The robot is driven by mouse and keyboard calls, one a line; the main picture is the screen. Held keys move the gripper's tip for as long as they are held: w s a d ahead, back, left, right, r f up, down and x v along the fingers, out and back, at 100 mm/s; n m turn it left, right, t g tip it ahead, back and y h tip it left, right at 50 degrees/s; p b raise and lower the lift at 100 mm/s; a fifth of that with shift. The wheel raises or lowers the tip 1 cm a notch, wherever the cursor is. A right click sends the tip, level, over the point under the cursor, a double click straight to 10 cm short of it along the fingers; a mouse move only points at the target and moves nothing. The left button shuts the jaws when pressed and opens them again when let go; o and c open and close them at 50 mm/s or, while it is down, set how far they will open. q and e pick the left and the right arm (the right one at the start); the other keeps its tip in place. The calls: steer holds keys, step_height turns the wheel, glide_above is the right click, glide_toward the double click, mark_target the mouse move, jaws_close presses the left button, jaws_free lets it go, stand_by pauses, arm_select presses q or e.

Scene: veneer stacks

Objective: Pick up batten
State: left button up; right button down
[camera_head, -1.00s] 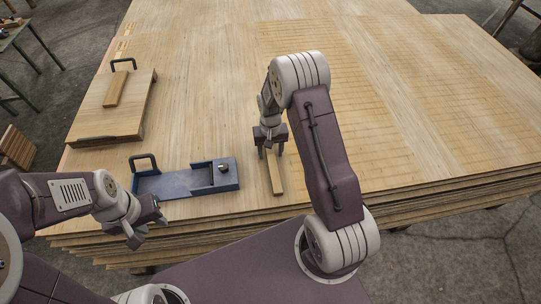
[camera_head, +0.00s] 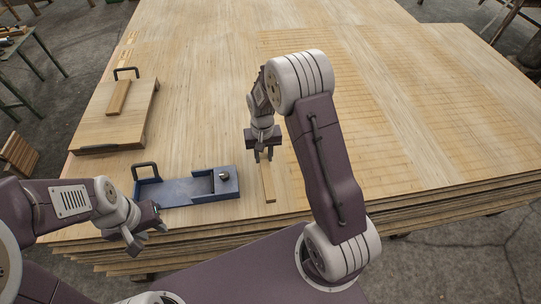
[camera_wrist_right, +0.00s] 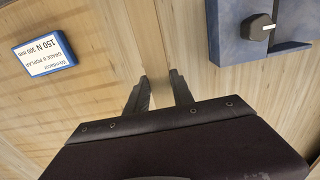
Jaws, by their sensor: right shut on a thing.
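A slim pale wooden batten (camera_head: 269,185) is under my right gripper (camera_head: 264,155), to the right of the blue tray. My right gripper is shut on its far end, and its near end points towards me. In the right wrist view, both dark fingers of my right gripper (camera_wrist_right: 161,92) flank a pale strip, hard to tell from the veneer behind. I cannot tell whether the batten touches the stack. My left gripper (camera_head: 146,235) is open and empty at the stack's front edge, in front of the blue tray.
The blue tray (camera_head: 185,190) has a handle and a dark knob. A wooden board (camera_head: 135,120) with a handle carries another wood piece (camera_head: 118,97) at the left. A blue-edged label (camera_wrist_right: 45,55) shows in the right wrist view. The veneer stack (camera_head: 370,120) is clear behind and right.

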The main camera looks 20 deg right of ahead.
steer(key=s+a+r, duration=0.2)
steer(key=a+r, duration=0.3)
steer(key=a, duration=0.3)
steer(key=shift+s+p, duration=0.4)
steer(key=shift+p, duration=0.05)
